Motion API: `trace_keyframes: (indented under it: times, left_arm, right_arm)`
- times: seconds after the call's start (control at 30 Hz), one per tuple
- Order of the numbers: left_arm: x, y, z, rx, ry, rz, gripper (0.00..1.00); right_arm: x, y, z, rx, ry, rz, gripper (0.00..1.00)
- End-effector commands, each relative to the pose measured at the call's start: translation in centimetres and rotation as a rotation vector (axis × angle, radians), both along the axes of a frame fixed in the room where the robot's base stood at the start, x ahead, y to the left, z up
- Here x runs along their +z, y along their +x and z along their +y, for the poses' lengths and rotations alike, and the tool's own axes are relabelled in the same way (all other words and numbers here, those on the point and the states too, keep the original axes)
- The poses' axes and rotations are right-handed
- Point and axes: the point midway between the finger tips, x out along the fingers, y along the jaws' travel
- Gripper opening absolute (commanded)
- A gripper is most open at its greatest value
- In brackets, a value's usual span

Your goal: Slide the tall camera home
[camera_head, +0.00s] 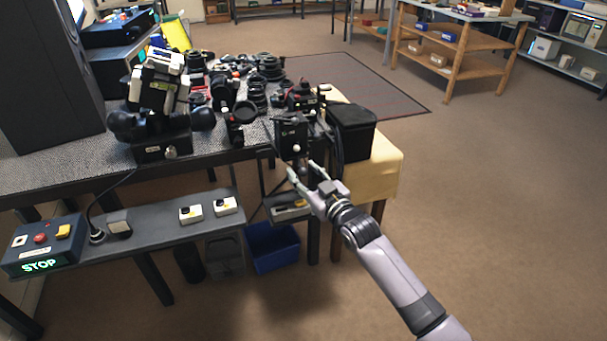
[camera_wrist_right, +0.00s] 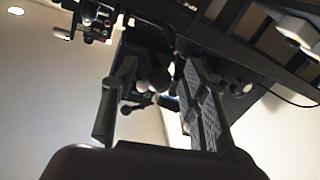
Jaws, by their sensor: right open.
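A black upright camera-like unit (camera_head: 292,137) stands at the right front end of the table, on dark mounting hardware. I cannot tell for sure that it is the tall camera. My right gripper (camera_head: 307,172) is just below and in front of it, its fingers apart and pointing up toward it. In the right wrist view the two fingers (camera_wrist_right: 160,103) are spread, with a dark mechanism with round knobs (camera_wrist_right: 158,78) showing beyond and between them. I see no object clamped, and cannot tell whether the fingers touch the mechanism. My left gripper is not visible.
Lenses and small parts crowd the table (camera_head: 60,170). A lower shelf (camera_head: 160,240) carries switches beside a STOP box (camera_head: 42,250). A blue bin (camera_head: 272,247) sits below. Open floor lies right.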

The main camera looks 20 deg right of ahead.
Motion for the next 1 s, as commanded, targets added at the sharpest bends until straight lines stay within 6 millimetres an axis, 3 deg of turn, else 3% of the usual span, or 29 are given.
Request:
trace_keyframes:
  times: [0.4,1.0]
  left_arm:
    - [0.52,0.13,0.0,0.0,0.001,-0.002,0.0]
    - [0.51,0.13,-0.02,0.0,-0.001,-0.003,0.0]
  right_arm:
    - [0.06,0.85,0.22,0.0,0.0,-0.001,0.41]
    - [0.03,0.81,0.21,0.0,0.0,0.0,0.01]
